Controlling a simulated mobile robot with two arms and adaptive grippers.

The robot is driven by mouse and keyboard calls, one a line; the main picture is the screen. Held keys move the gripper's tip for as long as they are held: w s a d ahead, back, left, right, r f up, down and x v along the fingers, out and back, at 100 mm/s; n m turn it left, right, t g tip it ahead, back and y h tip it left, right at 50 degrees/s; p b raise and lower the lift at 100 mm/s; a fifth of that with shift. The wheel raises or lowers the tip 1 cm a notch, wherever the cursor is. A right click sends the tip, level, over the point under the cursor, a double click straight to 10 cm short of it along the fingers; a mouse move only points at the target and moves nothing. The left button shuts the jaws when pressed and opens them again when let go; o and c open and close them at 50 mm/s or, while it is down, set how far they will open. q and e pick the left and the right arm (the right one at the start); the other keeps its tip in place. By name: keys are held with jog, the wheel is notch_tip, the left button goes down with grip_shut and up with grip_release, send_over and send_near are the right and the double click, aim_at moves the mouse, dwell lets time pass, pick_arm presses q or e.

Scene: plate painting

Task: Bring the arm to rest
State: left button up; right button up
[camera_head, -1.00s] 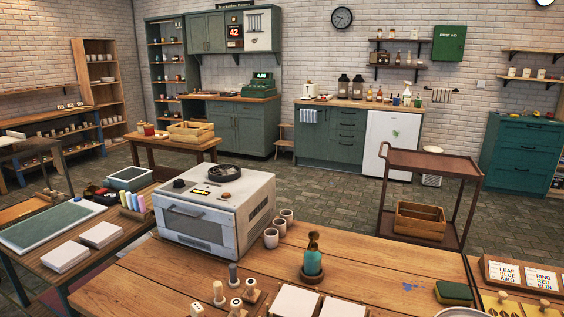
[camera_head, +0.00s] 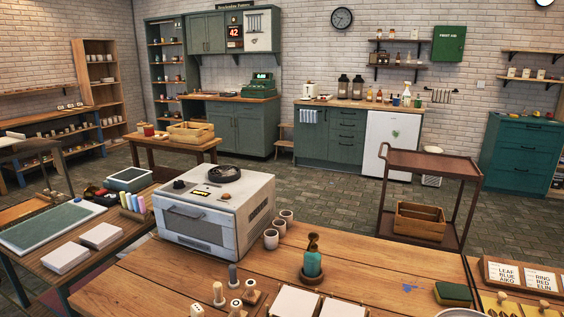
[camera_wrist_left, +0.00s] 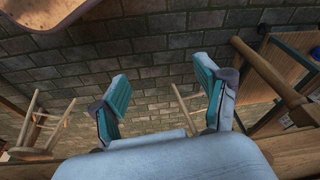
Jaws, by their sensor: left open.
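My left gripper (camera_wrist_left: 165,100) shows in the left wrist view, with its two teal-padded fingers spread apart. Nothing is between the fingers; behind them is the grey paved floor (camera_wrist_left: 150,55). Neither arm nor gripper shows in the head view. My right gripper is not in any view.
In the head view a wooden worktable (camera_head: 370,262) fills the front, bearing a white oven (camera_head: 215,210), cups (camera_head: 271,238) and a teal bottle (camera_head: 312,262). A brown trolley (camera_head: 432,163) stands beyond it. In the wrist view, wooden stools (camera_wrist_left: 42,125) and a wooden rail (camera_wrist_left: 268,72) flank the gripper.

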pick_arm(q)
jog(key=s+a+f+g, duration=0.1)
jog(key=s+f, duration=0.8)
jog(key=f, duration=0.4)
jog(key=s+a+f, duration=0.2)
jog(key=s+f, duration=0.8)
jog(key=f, duration=0.3)
jog(key=shift+s+a+g+p, duration=0.2)
jog(key=shift+g+p, duration=0.2)
jog(key=shift+p, duration=0.05)
jog(key=shift+f, duration=0.1)
